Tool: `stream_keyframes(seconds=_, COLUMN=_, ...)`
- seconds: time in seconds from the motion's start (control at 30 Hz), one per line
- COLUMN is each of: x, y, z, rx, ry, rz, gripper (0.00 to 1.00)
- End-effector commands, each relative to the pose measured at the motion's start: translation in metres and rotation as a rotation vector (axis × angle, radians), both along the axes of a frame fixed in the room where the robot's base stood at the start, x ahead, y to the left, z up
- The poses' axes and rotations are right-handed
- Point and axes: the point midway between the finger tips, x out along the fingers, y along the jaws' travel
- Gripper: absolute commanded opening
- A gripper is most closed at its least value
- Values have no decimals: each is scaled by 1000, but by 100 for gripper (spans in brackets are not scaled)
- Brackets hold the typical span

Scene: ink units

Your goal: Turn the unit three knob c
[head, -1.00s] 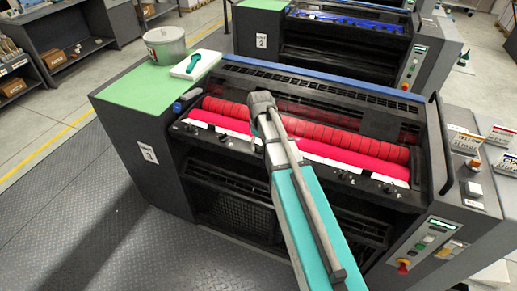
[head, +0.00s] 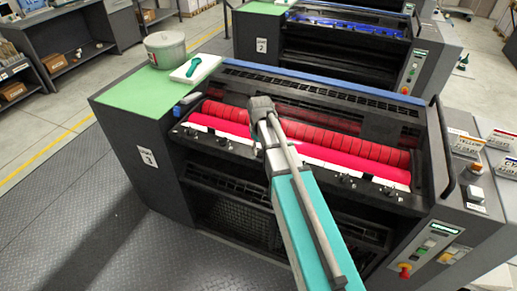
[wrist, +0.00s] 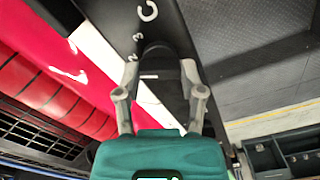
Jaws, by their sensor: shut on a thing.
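Unit three (head: 147,158) is the near dark press, with red rollers and a row of small knobs (head: 345,179) along its front ledge. In the wrist view, a black knob (wrist: 160,88) with a short white line stands below a white letter C (wrist: 148,10) on the black ledge. My gripper (wrist: 158,68) is shut on this knob, with one grey finger on each side. In the head view, my own arm and wrist hide the fingertips and the held knob.
A red ink surface (wrist: 75,55) lies left of the knob in the wrist view. A grey tin (head: 166,48) and a white pad with a green-handled tool (head: 197,68) stand on the green top. Unit two (head: 262,45) stands behind. Open floor lies at left.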

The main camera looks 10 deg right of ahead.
Motion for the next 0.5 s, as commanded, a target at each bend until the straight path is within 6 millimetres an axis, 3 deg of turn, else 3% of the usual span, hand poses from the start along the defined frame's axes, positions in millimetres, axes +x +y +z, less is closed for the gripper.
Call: stream_keyframes(seconds=0.5, x=0, y=-1, z=0, rx=0, ry=-1, rz=-100, gripper=4)
